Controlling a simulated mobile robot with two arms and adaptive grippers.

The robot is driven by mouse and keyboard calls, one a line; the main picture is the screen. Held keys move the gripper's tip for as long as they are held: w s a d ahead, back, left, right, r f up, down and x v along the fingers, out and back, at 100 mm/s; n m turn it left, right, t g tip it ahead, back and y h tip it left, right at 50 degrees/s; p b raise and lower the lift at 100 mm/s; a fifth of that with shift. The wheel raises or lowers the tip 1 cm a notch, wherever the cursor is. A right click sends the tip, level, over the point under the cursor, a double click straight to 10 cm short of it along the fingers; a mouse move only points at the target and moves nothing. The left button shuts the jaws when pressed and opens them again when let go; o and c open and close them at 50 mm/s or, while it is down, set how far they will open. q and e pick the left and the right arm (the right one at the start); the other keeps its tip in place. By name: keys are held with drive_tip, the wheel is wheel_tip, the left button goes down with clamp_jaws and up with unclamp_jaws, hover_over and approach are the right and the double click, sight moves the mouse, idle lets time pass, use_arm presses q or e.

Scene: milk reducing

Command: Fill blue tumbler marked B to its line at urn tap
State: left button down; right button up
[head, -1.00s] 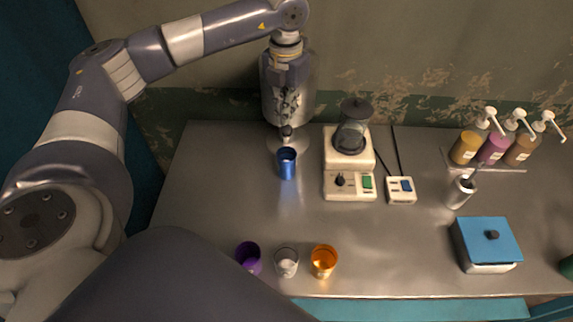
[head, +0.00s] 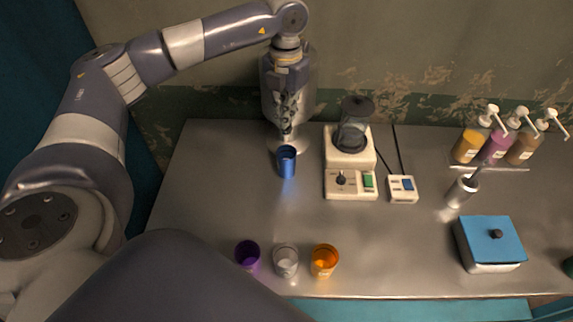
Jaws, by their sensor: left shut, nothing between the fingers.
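The blue tumbler (head: 287,163) stands upright on the metal counter, just in front of the urn (head: 307,88). I cannot make out its B mark, its line or what is inside it. The urn is a shiny metal cylinder at the back of the counter. My left gripper (head: 287,131) points down in front of the urn, above and behind the tumbler, apart from it. It is shut and empty. It hides the urn's tap, so I cannot tell whether it touches the tap or whether liquid flows. My right gripper is out of view.
Purple (head: 248,254), clear (head: 286,261) and orange (head: 324,261) cups stand near the front edge.

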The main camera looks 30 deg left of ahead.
use_arm(q)
drive_tip(key=shift+f+b, duration=0.45)
drive_tip(key=shift+f, duration=0.4)
idle(6.8)
